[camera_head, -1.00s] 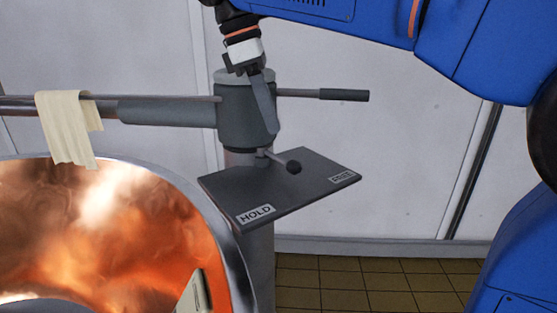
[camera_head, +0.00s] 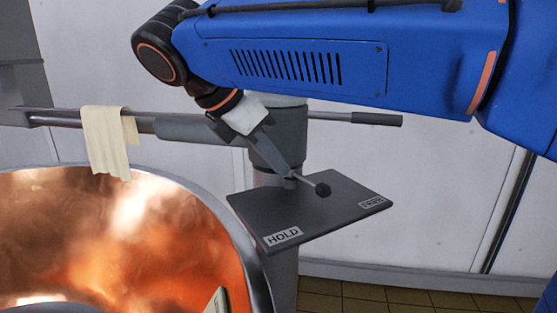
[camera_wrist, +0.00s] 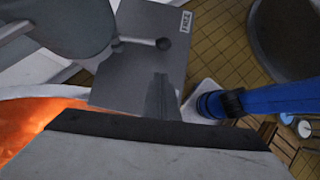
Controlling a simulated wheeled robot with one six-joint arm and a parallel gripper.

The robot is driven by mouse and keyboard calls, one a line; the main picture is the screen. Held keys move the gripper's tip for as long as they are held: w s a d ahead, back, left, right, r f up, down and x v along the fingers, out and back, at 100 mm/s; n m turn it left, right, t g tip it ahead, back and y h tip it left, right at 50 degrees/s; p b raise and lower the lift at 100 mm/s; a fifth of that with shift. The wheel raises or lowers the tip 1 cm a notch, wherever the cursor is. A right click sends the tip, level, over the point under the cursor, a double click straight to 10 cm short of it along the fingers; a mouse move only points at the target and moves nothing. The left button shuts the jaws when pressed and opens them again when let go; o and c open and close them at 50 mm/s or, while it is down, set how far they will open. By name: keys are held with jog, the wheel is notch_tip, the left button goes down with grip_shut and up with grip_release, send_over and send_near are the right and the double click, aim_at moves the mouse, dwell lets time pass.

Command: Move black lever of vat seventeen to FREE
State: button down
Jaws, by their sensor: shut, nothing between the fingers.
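The black lever (camera_head: 308,184) is a short rod with a round black knob, low on the grey post. It lies over a dark plate (camera_head: 330,212) marked HOLD (camera_head: 282,236) at the near left and FREE (camera_head: 370,202) at the right. The knob points between the two labels. My gripper (camera_head: 291,168) is shut and empty, its tip slanting down close to the rod's post end in the head view. In the wrist view the fingers (camera_wrist: 162,78) appear over the plate, apart from the lever (camera_wrist: 140,42) in the picture; contact cannot be told. No vat number is readable.
The open copper vat (camera_head: 130,235) with its steel rim stands left of the plate. A horizontal bar (camera_head: 180,126) with a cream cloth (camera_head: 108,140) runs above it. Another handle (camera_head: 375,118) sticks out right from the post. Tiled floor (camera_wrist: 215,40) shows beyond the plate.

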aim_at(324, 187)
jog(key=x, duration=0.7)
jog(key=shift+w+d+f, duration=0.1)
jog(key=shift+d+f, duration=0.1)
jog(key=shift+w+d+f, duration=0.25)
jog(key=shift+w+d, duration=0.3)
jog(key=shift+d, duration=0.3)
jog(key=shift+w+d+f, duration=0.2)
jog(key=shift+w+d, duration=0.25)
jog(key=shift+d, duration=0.15)
jog(key=shift+d, duration=0.1)
jog(key=shift+w+d+n+t+y, duration=0.25)
jog(key=shift+d+n+t+y, duration=0.2)
jog(key=shift+d+n, duration=0.6)
jog(key=shift+w+d+n+t+y, duration=0.25)
jog(key=shift+w+d+n+t, duration=0.1)
jog(key=shift+d+n, duration=0.35)
jog(key=shift+w+d+n+t+y, duration=0.4)
jog(key=shift+w+d+n+y, duration=0.15)
jog(key=shift+d+n, duration=0.25)
jog(key=shift+w+d, duration=0.35)
jog(key=shift+w, duration=0.1)
